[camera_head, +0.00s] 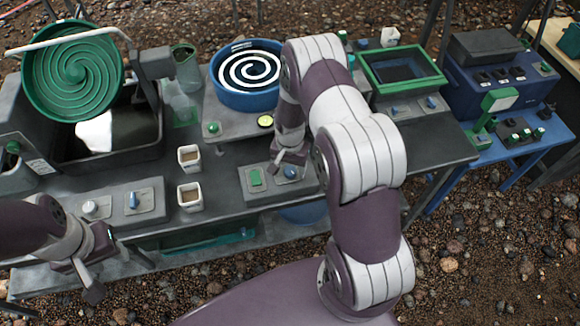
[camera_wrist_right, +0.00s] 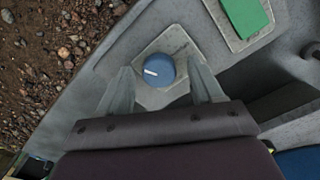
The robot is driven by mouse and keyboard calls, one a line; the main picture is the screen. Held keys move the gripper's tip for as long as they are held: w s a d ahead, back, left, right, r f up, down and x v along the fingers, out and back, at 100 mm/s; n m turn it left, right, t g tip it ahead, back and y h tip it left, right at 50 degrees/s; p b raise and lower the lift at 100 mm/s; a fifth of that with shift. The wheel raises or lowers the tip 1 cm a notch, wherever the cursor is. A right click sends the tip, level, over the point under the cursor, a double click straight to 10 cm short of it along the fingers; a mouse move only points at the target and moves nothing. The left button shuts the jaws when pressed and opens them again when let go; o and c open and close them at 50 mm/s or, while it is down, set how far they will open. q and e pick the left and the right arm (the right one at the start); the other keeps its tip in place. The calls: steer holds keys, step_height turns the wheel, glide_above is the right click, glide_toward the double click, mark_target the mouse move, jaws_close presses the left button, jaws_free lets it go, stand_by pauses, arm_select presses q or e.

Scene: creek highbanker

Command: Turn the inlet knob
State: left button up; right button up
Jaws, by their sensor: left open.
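A round blue knob (camera_wrist_right: 158,70) with a white pointer line sits on a pale plate in the right wrist view. In the head view the knob (camera_head: 290,173) is on the grey control box at the table's front, beside a green rectangular switch (camera_head: 256,178). No label shows that it is the inlet knob. My right gripper (camera_wrist_right: 162,74) is open, with its fingers apart on either side of the knob; I cannot tell their height above the plate. In the head view my right gripper (camera_head: 287,160) is over this box. My left gripper (camera_head: 92,272) is open and empty at the lower left.
Another control box (camera_head: 148,207) with a pale knob and a blue knob stands to the left. Two white cups (camera_head: 189,197) stand between the boxes. A blue spiral bowl (camera_head: 240,100) and a green spiral wheel (camera_head: 75,75) are behind. Gravel lies below the table's front edge.

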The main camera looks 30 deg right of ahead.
mark_target(290, 172)
step_height(290, 172, up, 13)
steer(key=shift+f+b, duration=0.2)
steer(key=shift+b, duration=0.25)
steer(key=shift+s, duration=0.1)
steer(key=s+a+r+n, duration=0.4)
steer(key=s, duration=0.2)
steer(key=s+a+r+n+t, duration=0.1)
steer(key=s+a+r+n, duration=0.3)
steer(key=s, duration=0.3)
steer(key=shift+s+n, duration=0.3)
steer(key=shift+n, duration=0.3)
stand_by(5.0)
